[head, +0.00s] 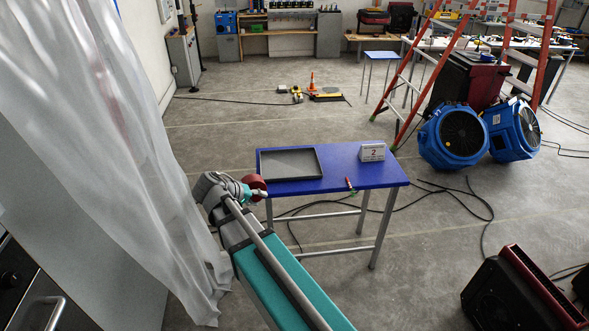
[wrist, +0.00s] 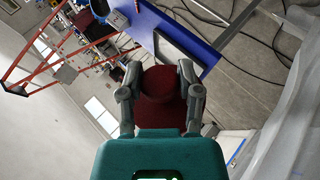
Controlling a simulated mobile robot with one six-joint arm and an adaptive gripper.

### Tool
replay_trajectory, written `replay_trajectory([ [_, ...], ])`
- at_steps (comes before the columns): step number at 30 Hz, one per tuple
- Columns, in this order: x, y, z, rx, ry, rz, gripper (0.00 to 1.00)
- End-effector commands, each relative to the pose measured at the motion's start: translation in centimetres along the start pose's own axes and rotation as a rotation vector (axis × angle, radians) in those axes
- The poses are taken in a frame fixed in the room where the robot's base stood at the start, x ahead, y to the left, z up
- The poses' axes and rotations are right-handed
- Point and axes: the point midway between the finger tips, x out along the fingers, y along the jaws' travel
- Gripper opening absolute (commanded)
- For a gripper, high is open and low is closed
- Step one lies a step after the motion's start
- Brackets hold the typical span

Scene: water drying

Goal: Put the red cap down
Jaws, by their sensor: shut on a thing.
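The dark red round cap (head: 256,182) is held between the fingers of my gripper (head: 254,188), in front of the left front corner of the blue table (head: 335,178). In the wrist view the cap (wrist: 160,84) sits between both grey fingers of my gripper (wrist: 160,72), which are shut on it. The cap appears clear of the table top. A shallow grey tray (head: 291,176) lies on the left part of the table, just behind and right of the cap. The tray also shows in the wrist view (wrist: 178,52).
A translucent plastic sheet (head: 110,130) hangs close on the left. Blue fans (head: 452,137), a red ladder (head: 412,65) and floor cables lie to the right.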

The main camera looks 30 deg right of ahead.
Motion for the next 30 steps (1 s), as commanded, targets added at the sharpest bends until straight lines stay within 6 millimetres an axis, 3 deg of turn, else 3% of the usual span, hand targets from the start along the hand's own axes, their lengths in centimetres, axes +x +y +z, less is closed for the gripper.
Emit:
replay_trajectory([
  [30, 1.8, 1.8, 0.2, 0.026, -0.027, 0.011, 0.00],
])
